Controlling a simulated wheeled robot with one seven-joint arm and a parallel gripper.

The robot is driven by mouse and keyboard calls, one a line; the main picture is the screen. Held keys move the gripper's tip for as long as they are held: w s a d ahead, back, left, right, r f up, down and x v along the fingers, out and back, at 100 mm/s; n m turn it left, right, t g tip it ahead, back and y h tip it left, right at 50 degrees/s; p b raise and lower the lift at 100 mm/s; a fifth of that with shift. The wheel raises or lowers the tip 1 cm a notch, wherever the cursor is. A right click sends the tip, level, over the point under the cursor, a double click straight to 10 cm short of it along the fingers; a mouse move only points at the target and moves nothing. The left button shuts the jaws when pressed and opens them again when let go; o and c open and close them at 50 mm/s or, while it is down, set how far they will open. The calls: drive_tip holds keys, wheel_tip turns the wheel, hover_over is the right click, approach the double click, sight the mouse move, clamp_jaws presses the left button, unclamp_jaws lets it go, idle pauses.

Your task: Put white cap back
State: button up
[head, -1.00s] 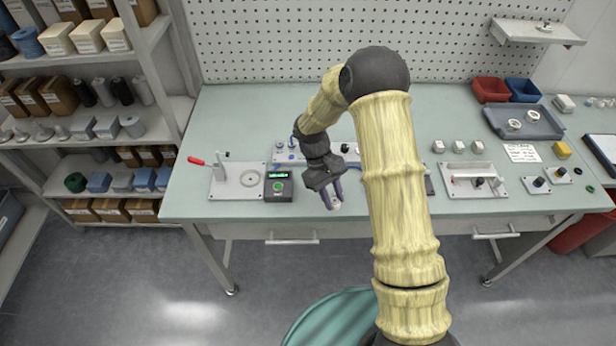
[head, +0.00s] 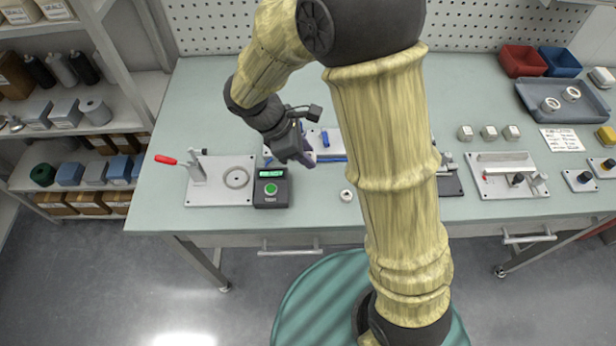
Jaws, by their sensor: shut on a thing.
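My gripper (head: 303,160) is low over the bench, left of my forearm, at the left part of a pale tray with a blue front edge (head: 335,157). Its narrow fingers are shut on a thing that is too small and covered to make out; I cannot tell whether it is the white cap. A small round white piece (head: 346,195) with a darker centre stands alone on the bench near the front edge, apart from the gripper. I cannot tell whether it is a cap or a body. My arm hides the tray's right part.
A black box with a green button (head: 270,187) stands close left of the gripper. Left of it is a plate with a red-handled clamp (head: 207,178). Right of my arm are several grey-white blocks (head: 489,133) and a fixture plate (head: 506,177). The front bench strip is mostly clear.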

drive_tip(key=shift+s, duration=0.1)
hover_over(313, 185)
drive_tip(key=a, duration=0.2)
wheel_tip(313, 185, down, 6)
drive_tip(key=shift+f, duration=0.1)
drive_tip(key=shift+d+f, duration=0.1)
drive_tip(key=shift+f, duration=1.75)
drive_tip(key=shift+f, duration=0.15)
drive_tip(key=o, duration=0.6)
drive_tip(key=shift+o, duration=0.2)
